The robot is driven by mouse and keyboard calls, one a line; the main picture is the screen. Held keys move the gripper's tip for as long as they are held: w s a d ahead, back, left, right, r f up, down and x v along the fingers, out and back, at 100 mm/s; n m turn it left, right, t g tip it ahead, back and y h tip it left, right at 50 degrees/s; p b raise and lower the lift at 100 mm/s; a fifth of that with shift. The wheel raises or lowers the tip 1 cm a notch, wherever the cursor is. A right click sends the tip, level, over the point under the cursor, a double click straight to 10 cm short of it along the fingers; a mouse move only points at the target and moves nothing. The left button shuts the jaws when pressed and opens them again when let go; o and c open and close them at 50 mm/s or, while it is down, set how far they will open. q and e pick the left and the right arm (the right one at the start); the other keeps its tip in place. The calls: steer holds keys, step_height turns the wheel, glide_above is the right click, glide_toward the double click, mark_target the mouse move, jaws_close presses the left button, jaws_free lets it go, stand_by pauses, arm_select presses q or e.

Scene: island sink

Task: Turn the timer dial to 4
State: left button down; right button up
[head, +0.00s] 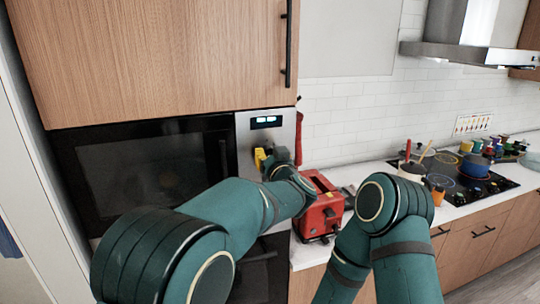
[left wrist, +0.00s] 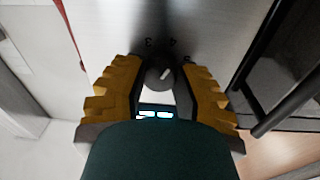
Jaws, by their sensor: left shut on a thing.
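The timer dial (left wrist: 159,79) is a small round grey knob on the silver panel beside the oven. In the left wrist view it sits between the yellow fingers of my left gripper (left wrist: 160,72), which is shut on it. The white mark on the dial slants up and to the right, toward the printed 4. The numbers 3, 4 and 5 show around it, upside down. In the head view my left gripper (head: 262,157) is at the panel and hides the dial. My right arm shows, but its gripper is hidden.
A lit display (head: 266,121) is above the dial. The black oven (head: 140,165) with a vertical handle is to the left. A red toaster (head: 320,208) stands close on the right on the counter. Pots and a cooktop (head: 462,190) are farther right.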

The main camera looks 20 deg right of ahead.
arm_select(q)
steer(key=shift+f+m, duration=0.25)
steer(key=shift+m, duration=0.05)
steer(key=c, duration=0.6)
jaws_free()
steer(key=shift+w+a, duration=0.1)
steer(key=shift+r, duration=0.1)
steer(key=shift+s, duration=3.8)
